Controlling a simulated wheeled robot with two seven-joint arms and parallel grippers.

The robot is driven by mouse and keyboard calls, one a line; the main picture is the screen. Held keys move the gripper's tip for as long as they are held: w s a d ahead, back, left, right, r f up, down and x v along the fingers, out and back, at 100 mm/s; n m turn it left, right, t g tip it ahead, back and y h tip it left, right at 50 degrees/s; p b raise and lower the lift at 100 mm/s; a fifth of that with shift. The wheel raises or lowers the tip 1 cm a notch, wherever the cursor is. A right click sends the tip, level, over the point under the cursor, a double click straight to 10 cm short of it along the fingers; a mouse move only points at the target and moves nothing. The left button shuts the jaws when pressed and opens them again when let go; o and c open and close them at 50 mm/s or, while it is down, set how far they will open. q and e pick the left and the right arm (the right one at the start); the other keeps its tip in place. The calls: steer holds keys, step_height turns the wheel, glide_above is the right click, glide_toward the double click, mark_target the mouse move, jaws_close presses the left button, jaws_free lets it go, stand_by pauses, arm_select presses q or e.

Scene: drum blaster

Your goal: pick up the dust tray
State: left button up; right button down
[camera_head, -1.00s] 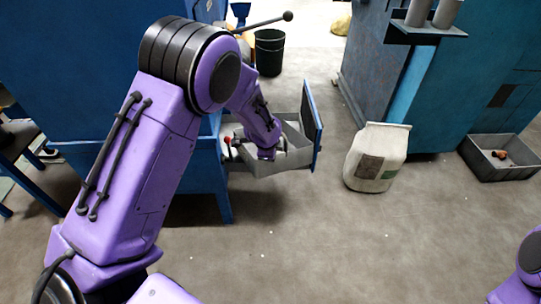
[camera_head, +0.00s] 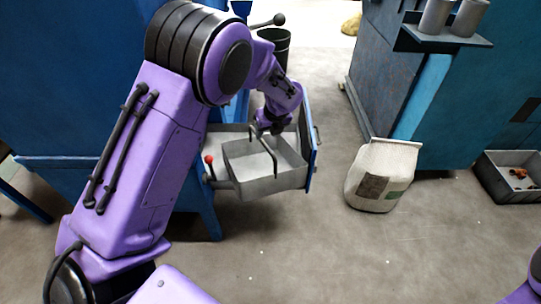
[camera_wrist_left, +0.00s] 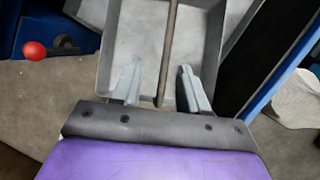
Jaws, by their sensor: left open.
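The dust tray (camera_head: 262,188) is a grey open-topped box with a thin dark handle bar (camera_head: 261,152) arching over it. It sits in an open frame on the side of the blue machine. My left gripper (camera_head: 270,128) is over the far part of the tray. In the left wrist view, the fingers of my left gripper (camera_wrist_left: 160,72) are open, one on each side of the handle bar (camera_wrist_left: 170,50), with the tray floor (camera_wrist_left: 143,35) beyond. I cannot tell whether a finger touches the bar. My right gripper is out of view.
A blue panel (camera_head: 310,135) stands upright close to the tray's right. A red knob (camera_head: 209,158) is at its left. A white bag (camera_head: 383,175) stands on the floor to the right, and a grey bin (camera_head: 508,188) lies further right. The floor in front is clear.

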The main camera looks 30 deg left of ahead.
mark_target(264, 143)
arm_select(q)
steer(key=b+x, duration=0.1)
steer(key=x, duration=0.2)
steer(key=b+x, duration=0.1)
steer(key=x, duration=0.3)
steer(key=w+b+x, duration=0.1)
steer(key=x, duration=0.2)
steer(key=shift+w+d+f, duration=0.15)
steer(key=shift+d+f, duration=0.05)
steer(key=shift+f, duration=0.1)
steer(key=shift+r, duration=0.1)
jaws_close()
stand_by(0.8)
